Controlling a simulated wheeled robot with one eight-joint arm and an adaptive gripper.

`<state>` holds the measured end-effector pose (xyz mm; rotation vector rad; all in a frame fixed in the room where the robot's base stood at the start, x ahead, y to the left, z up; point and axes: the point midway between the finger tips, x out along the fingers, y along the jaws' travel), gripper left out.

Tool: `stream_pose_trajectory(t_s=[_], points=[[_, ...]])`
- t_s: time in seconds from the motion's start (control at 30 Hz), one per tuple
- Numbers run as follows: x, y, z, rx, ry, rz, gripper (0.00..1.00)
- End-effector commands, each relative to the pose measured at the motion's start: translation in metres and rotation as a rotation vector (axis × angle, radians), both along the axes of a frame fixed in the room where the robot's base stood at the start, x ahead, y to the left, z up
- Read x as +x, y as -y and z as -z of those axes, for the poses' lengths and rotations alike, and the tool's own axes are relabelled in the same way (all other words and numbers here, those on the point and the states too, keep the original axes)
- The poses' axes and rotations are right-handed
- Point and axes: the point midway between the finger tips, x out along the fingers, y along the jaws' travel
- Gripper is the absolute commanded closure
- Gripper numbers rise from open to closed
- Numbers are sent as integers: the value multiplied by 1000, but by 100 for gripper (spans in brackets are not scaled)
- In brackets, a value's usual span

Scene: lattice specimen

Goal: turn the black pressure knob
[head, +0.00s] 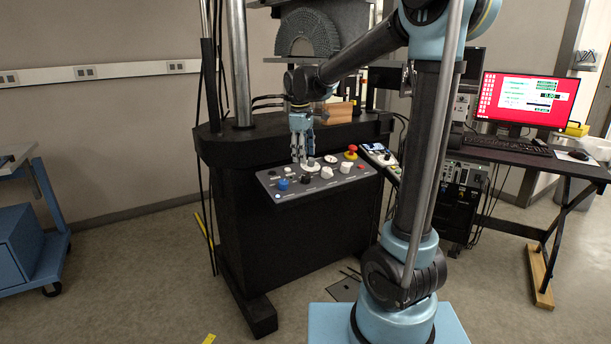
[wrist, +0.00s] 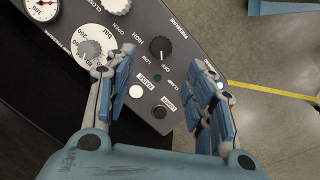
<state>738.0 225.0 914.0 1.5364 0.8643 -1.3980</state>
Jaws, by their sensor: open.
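In the wrist view the black pressure knob (wrist: 160,47), with a pale pointer mark, sits on the grey control panel (wrist: 190,45) beside the words PRESSURE, LOW and HIGH. My gripper (wrist: 165,64) is open and empty. Its blue-padded fingers stand apart at left and right, and the knob lies in the gap's line, near or just beyond the fingertips. I cannot tell the exact distance to it. In the head view my gripper (head: 303,158) points down over the left part of the panel (head: 350,178).
A white dial with a grey knob (wrist: 90,48), a white knob (wrist: 118,4) and a gauge (wrist: 42,8) sit nearby. A white button (wrist: 136,91) and a black button (wrist: 160,112) lie between the fingers. A red emergency knob (head: 351,152) stands toward the panel's right side.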

Motion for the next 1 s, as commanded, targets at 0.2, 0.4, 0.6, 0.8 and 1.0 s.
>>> stream_pose_trajectory(t_s=[0.2, 0.4, 0.6, 0.8, 1.0], points=[[5, 2, 37, 0, 0, 1, 50], [9, 4, 66, 0, 0, 1, 50], [11, 5, 83, 0, 0, 1, 50], [12, 5, 87, 0, 0, 1, 50], [11, 5, 87, 0, 0, 1, 53]])
